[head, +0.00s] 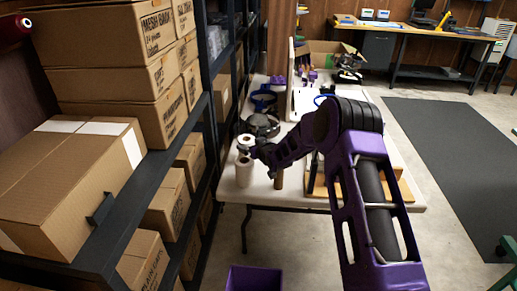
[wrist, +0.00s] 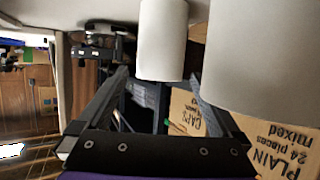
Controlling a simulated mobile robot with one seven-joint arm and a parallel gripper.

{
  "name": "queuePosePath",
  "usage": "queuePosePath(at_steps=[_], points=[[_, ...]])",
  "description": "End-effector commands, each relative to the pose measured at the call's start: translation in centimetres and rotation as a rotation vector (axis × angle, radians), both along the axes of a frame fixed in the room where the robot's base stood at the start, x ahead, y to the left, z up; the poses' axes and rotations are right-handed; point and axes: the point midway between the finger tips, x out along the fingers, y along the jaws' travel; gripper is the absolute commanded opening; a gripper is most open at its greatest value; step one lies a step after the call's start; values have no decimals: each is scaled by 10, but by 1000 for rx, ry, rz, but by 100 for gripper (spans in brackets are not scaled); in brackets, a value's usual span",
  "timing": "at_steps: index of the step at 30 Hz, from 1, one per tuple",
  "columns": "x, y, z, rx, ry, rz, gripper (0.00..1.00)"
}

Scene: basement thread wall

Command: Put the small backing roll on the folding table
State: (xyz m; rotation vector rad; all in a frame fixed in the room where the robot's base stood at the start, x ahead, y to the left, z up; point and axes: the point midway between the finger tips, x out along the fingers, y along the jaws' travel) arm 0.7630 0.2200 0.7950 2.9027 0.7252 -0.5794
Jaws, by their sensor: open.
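Two white rolls stand close together at the left edge of the white folding table (head: 232,190) in the head view: one farther back (head: 246,138) and one nearer (head: 244,174). In the wrist view a narrower white roll (wrist: 162,38) shows beyond and between the fingertips, with a wider white roll (wrist: 258,60) to its right. I cannot tell for sure which one is the small backing roll. My gripper (head: 252,150) is beside the rolls; in the wrist view its fingers (wrist: 159,76) are apart, with nothing clearly held. My arm hides part of the table.
A dark shelf rack with cardboard boxes (head: 100,85) runs close along the left of the table. A tan cylinder (head: 279,180) and a wooden piece (head: 317,183) are on the table near my arm. A purple bin (head: 253,278) stands at the bottom. A dark mat (head: 450,150) lies at the right.

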Motion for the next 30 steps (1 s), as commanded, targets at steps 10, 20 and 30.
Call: queuePosePath(at_steps=[10, 20, 30], points=[[-52, -29, 27, -1, -2, -1, 100], [-86, -46, 41, -1, -1, -1, 100], [-88, -47, 42, 0, -2, -1, 100]])
